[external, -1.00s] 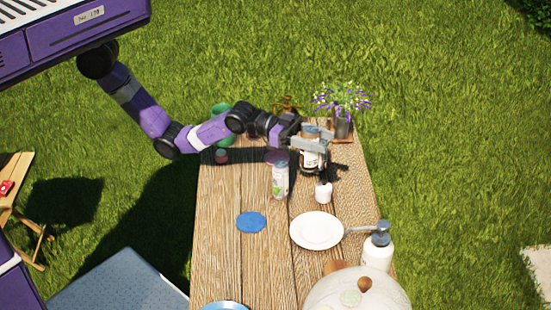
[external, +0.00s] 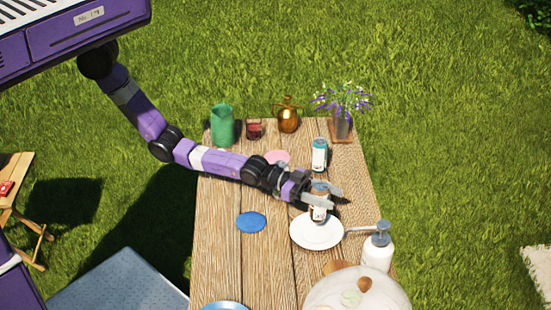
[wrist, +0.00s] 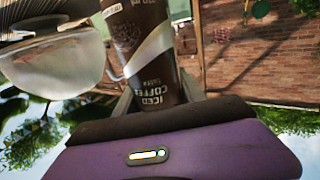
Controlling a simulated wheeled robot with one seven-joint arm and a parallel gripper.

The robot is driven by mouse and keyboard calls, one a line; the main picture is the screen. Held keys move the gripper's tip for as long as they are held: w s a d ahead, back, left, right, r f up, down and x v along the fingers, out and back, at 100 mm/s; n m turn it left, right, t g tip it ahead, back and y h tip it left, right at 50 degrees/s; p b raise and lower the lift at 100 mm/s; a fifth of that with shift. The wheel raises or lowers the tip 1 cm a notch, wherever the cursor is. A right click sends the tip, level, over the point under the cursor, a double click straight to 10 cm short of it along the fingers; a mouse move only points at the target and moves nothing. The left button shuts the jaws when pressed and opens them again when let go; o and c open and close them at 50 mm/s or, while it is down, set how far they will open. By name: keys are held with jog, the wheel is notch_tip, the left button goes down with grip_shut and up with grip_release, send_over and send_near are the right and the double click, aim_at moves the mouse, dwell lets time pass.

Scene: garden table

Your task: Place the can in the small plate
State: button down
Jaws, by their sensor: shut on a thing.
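My gripper (external: 328,197) is shut on a dark brown and white can (external: 319,212), marked "ICED COFFEE" in the wrist view (wrist: 147,55). The can looks roughly upright in the external view, and its top is partly hidden by the gripper. A small white plate (external: 317,236) lies on the table under the can. The can's lower end overlaps the far part of the plate in the picture. I cannot tell whether it touches the plate.
A white pump bottle (external: 377,252) and a pale domed vessel (external: 357,292) stand close in front. A teal and white can (external: 319,155) stands behind. A green pitcher (external: 222,127), gold bottle (external: 288,118) and flower pot (external: 342,125) line the far end. A blue disc (external: 251,222) lies left.

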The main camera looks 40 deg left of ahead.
jog(key=shift+f, duration=2.75)
jog(key=shift+f+b, duration=0.2)
jog(key=shift+b, duration=0.15)
jog(key=c, duration=0.7)
grip_release()
jog(key=shift+r, duration=0.15)
